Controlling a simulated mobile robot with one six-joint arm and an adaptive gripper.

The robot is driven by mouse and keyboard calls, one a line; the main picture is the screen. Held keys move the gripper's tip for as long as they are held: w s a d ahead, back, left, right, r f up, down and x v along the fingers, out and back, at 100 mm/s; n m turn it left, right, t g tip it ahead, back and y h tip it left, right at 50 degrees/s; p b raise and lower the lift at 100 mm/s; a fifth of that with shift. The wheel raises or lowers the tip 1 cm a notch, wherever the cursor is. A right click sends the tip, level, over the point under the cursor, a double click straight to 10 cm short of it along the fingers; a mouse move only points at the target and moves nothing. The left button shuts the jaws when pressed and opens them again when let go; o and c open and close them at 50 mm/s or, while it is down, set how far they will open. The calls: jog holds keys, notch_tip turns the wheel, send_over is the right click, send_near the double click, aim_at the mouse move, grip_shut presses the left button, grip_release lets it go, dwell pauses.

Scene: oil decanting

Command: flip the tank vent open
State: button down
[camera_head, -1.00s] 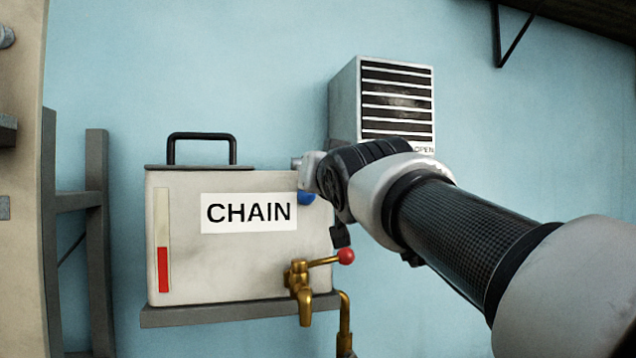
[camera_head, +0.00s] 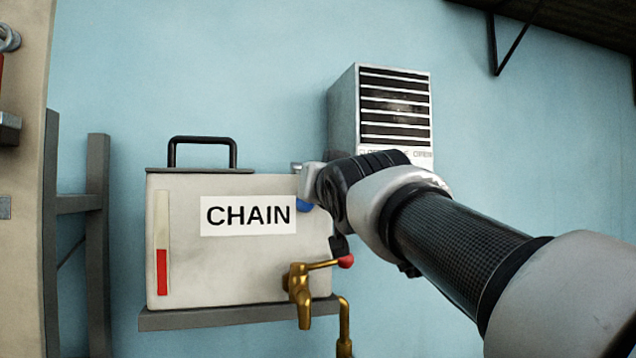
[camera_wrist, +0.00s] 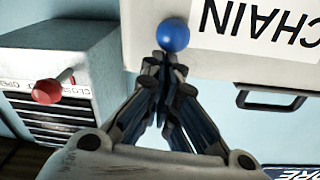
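The cream tank (camera_head: 240,270) labelled CHAIN sits on a wall shelf. A blue ball knob (camera_head: 304,205) shows at its upper right edge, partly covered by my gripper (camera_head: 308,183). I take this knob to be the vent's handle; the vent's body is mostly hidden. In the wrist view, the blue knob (camera_wrist: 173,36) is just beyond the fingertips of my gripper (camera_wrist: 164,62). The fingers are drawn together and look shut, with nothing visible between them. I cannot tell whether they touch the knob.
A brass tap (camera_head: 302,290) with a red-tipped lever is below my gripper. A louvred wall box (camera_head: 395,110) with a close/open label is behind my arm; its red knob (camera_wrist: 47,91) shows in the wrist view. A shelf bracket (camera_head: 510,45) is at upper right.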

notch_tip(320, 180, up, 4)
jog(key=p, duration=0.4)
jog(key=s+d+f+b, duration=0.2)
jog(key=s+f+b, duration=0.1)
jog(key=s, duration=0.6)
jog(key=shift+d+f, duration=0.35)
jog(key=shift+f, duration=0.15)
